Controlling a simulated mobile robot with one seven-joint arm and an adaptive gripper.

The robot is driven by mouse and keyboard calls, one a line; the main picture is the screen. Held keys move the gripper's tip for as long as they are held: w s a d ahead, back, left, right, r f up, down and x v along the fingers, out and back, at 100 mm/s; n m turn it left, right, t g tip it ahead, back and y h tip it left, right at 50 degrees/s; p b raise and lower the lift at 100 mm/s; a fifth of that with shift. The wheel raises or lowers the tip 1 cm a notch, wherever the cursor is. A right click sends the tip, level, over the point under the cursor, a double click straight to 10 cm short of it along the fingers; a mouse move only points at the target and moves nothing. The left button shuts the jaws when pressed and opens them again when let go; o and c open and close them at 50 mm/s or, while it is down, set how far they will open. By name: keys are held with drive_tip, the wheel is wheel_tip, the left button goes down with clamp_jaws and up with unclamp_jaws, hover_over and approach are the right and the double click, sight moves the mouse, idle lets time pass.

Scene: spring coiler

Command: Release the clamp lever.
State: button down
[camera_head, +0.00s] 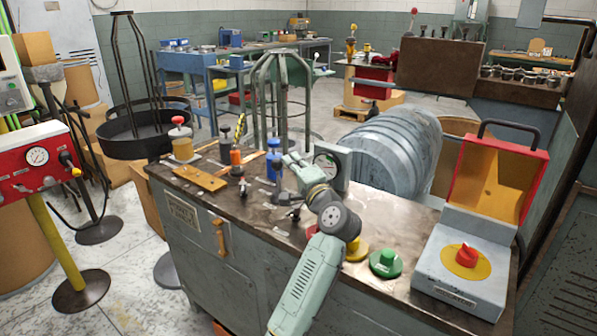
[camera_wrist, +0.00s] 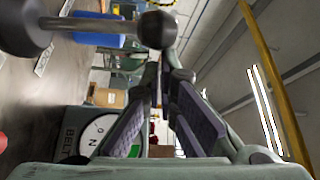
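My gripper (camera_head: 297,163) is over the rear middle of the bench top, just left of a round gauge. In the wrist view its two fingers (camera_wrist: 166,75) with purple pads stand apart, with nothing seen between them. A metal rod with a black ball knob (camera_wrist: 155,30) crosses the top left of the wrist view, near the fingertips; I cannot tell if they touch. Several levers stand on the bench, among them a black one with an orange base (camera_head: 236,157) and a blue-topped one (camera_head: 273,160). Their labels are unreadable, so I cannot tell which is the clamp lever.
The gauge (camera_head: 328,164) stands beside my gripper; its dial marked BELT shows in the wrist view (camera_wrist: 97,135). A large grey ribbed drum (camera_head: 395,150) is behind it. An orange bar (camera_head: 200,178) lies at left.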

drive_tip(key=shift+s+a+n+t+y+b, duration=0.3)
drive_tip(key=shift+s+a+n+b, duration=0.5)
drive_tip(key=shift+s+b, duration=0.5)
drive_tip(key=shift+w, duration=0.15)
